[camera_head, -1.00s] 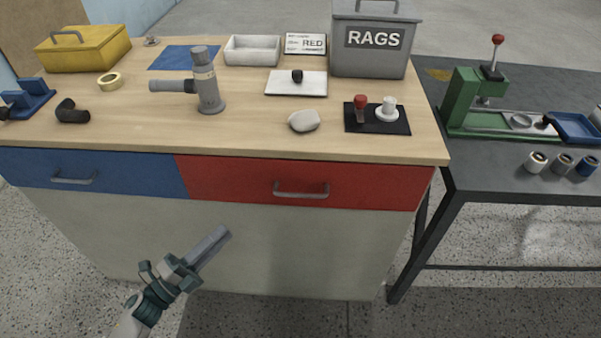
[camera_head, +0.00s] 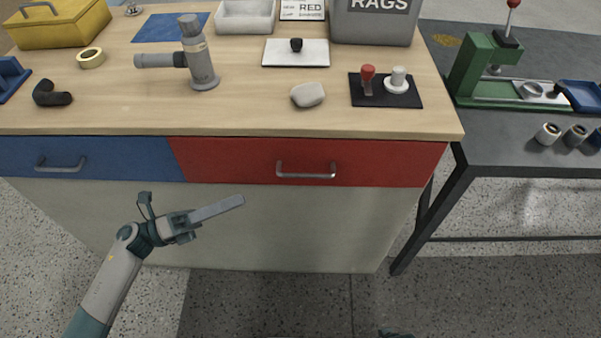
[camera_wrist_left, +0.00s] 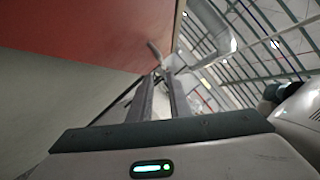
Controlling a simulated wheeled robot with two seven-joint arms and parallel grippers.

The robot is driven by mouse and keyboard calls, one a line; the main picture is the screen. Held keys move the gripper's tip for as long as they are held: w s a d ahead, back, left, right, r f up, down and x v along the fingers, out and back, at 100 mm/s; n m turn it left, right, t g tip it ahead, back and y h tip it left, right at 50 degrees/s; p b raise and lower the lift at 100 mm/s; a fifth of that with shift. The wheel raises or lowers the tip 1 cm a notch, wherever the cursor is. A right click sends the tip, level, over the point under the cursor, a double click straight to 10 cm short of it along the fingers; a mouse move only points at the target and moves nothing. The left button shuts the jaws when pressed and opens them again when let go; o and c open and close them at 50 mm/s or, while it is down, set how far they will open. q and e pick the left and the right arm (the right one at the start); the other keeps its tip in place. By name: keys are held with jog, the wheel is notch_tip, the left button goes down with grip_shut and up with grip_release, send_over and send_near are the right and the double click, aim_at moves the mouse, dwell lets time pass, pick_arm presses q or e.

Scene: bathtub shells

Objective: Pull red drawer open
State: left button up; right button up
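The red drawer (camera_head: 240,160) is shut, its front flush with the bench beside the blue drawer. Its grey bar handle (camera_head: 306,174) sits on the middle of the front. My left gripper (camera_head: 242,201) is in front of the bench, below and left of the handle, its fingers pointing right. In the left wrist view its two fingers (camera_wrist_left: 160,95) are apart with nothing between them. There the red drawer front (camera_wrist_left: 90,30) fills the upper left, and the handle (camera_wrist_left: 154,50) shows beyond the fingertips, not touched. My right gripper's fingers are not seen.
The blue drawer (camera_head: 100,160) with its own handle is at left. The wooden benchtop (camera_head: 240,115) holds a grey pipe fitting (camera_head: 203,65), a pale stone-like lump (camera_head: 308,95) and a black pad (camera_head: 412,97). A dark side table (camera_head: 480,150) stands at right. The floor in front is clear.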

pick_arm(q)
jog(key=p, duration=0.2)
send_near(301, 174)
jog(key=x, duration=0.3)
jog(key=p+x, duration=0.1)
jog(key=x, duration=0.2)
jog(key=p+x, duration=0.1)
jog(key=x, duration=0.2)
jog(key=shift+w+d+f, duration=0.2)
jog(key=shift+d, duration=0.2)
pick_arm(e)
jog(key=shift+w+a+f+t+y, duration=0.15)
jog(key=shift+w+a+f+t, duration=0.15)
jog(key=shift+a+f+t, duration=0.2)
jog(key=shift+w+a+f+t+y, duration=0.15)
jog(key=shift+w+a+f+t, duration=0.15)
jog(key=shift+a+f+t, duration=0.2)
pick_arm(q)
grip_shut()
